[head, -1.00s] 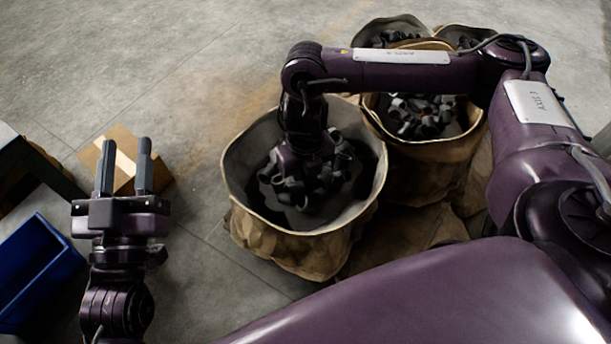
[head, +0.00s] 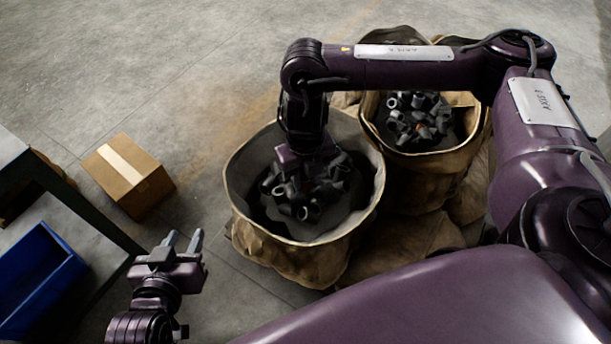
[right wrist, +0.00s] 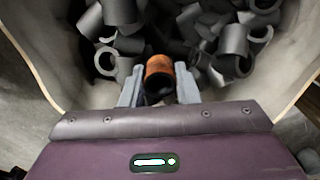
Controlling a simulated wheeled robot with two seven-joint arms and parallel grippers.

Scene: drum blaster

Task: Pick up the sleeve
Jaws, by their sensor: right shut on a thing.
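A copper-orange sleeve (right wrist: 159,68) shows in the right wrist view between the two grey fingertips of my right gripper (right wrist: 160,86). The gripper is shut on it, among dark grey sleeves (right wrist: 232,42). In the head view my right gripper (head: 306,158) points down into the near cloth bag (head: 247,225); its fingers are hidden by its own body and the pieces. My left gripper (head: 183,241) is at the lower left, away from the bags, with a gap between its fingers and nothing in it.
A second bag (head: 440,168) with dark pieces stands behind and to the right, with more bag rims behind my right arm. A cardboard box (head: 128,178) lies on the floor at left. A blue bin (head: 38,280) and a table edge (head: 90,205) are at far left.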

